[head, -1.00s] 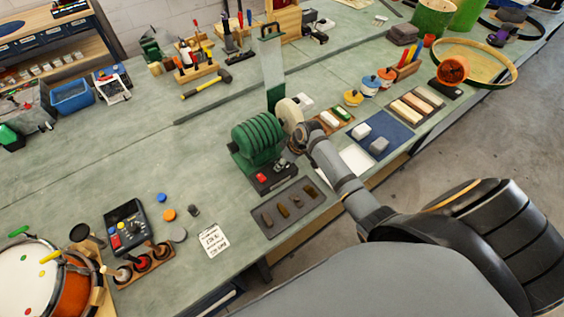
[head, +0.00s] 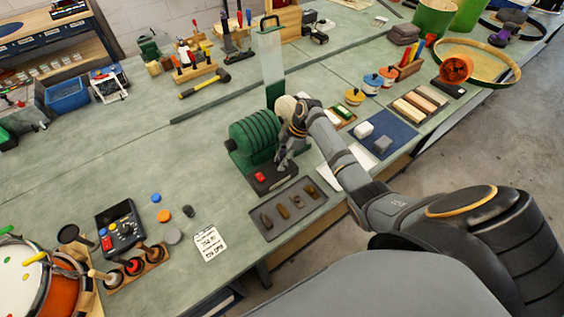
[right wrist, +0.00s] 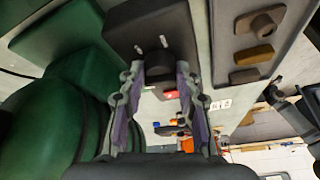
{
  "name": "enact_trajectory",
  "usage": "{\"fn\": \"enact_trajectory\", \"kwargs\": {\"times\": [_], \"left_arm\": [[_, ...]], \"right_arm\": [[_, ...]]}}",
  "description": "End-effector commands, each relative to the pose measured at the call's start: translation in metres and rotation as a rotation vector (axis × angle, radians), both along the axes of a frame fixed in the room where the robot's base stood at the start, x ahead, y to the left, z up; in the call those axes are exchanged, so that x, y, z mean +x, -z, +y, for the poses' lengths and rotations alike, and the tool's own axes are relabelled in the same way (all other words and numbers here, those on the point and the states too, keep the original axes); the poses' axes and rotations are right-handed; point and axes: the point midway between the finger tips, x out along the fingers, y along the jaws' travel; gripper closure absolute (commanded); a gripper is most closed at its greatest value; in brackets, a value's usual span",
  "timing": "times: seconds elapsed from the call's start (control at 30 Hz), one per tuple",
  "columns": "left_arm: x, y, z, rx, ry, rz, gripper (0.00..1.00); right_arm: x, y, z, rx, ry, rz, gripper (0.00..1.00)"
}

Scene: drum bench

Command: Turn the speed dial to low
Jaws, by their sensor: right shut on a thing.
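A green ribbed motor (head: 252,137) stands on the bench with a pale wheel (head: 286,106) at its far right side. In front of it is a dark control box (head: 274,180) with a red button (head: 260,176). The black speed dial (right wrist: 168,66) is on this box, with small white marks (right wrist: 164,41) beside it in the right wrist view. My right gripper (head: 281,161) reaches down to the box. In the right wrist view its fingers (right wrist: 163,76) are shut on the dial, one on each side. In the head view the gripper hides the dial. My left gripper is not in view.
A dark tray (head: 290,210) with several small brown pieces lies just in front of the box. A white written card (head: 210,243) lies to its left. The bench left of the motor is largely clear.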

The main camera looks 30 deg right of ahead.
Motion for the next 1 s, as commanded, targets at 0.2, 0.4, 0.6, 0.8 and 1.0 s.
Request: {"fn": "enact_trajectory", "kwargs": {"times": [0.2, 0.4, 0.6, 0.8, 1.0], "left_arm": [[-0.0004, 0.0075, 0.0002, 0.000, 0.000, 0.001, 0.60], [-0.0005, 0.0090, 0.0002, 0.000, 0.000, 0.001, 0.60], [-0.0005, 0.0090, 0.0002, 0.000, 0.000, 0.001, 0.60], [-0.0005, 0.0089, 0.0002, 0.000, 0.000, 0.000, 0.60], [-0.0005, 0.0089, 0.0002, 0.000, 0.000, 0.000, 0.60]], "right_arm": [[0.0020, -0.0002, -0.0003, -0.001, -0.079, -0.003, 0.98], [0.0021, -0.0012, -0.0004, -0.002, -0.110, -0.003, 0.98], [0.0021, -0.0016, -0.0005, -0.002, -0.116, -0.003, 0.98], [0.0022, -0.0017, -0.0005, -0.003, -0.115, -0.004, 0.98], [0.0020, -0.0013, -0.0003, -0.001, -0.116, -0.003, 0.45]]}}
